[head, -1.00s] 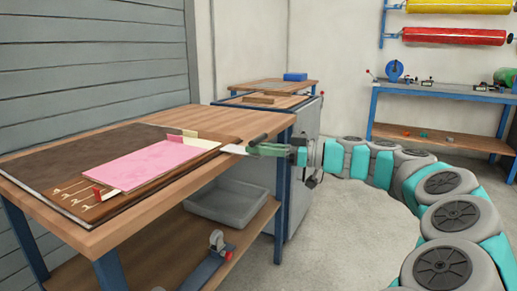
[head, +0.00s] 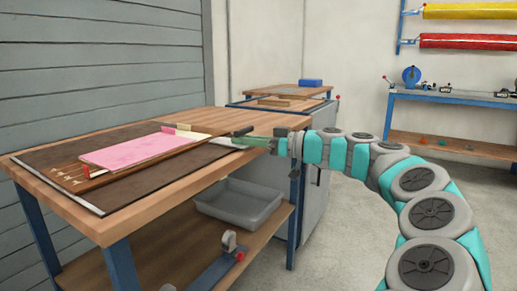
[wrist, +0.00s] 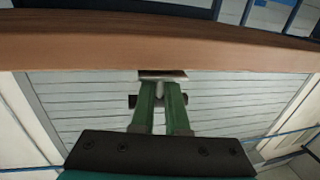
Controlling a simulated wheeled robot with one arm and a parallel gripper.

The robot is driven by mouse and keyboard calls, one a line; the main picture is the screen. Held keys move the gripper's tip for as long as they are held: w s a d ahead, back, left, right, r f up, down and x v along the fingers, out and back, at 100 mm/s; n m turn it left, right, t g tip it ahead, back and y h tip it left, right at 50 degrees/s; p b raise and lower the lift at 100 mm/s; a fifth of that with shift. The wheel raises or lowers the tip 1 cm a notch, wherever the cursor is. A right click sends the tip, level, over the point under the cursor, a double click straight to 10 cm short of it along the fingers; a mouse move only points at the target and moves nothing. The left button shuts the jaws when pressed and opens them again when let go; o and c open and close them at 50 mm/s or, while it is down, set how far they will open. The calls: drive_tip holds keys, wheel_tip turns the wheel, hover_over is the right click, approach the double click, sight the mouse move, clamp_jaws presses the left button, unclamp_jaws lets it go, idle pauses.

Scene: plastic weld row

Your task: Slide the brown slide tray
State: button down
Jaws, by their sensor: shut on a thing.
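The brown slide tray (head: 150,162) lies flat on a dark mat on the wooden workbench, with a pink sheet (head: 135,151) on top. A pale tab (head: 222,142) at its right end reaches to my gripper (head: 245,138). My gripper is shut on the tray at that end. The exact grip point is partly hidden.
The dark mat (head: 165,178) shows bare in front of the tray. A grey bin (head: 240,200) sits on the lower shelf (head: 180,250). A second bench with a blue block (head: 311,82) stands behind. Open floor lies to the right.

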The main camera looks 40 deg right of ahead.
sight(227, 141)
drive_tip(key=x, duration=0.2)
drive_tip(key=b+x, duration=0.1)
drive_tip(key=x, duration=0.1)
drive_tip(key=shift+w+d+f, duration=0.15)
drive_tip(key=shift+w+d, duration=0.15)
drive_tip(key=shift+w, duration=0.05)
drive_tip(key=shift+w+a, duration=0.3)
drive_tip(key=shift+w, duration=0.4)
drive_tip(key=c, duration=0.9)
unclamp_jaws()
drive_tip(key=shift+v, duration=3.9)
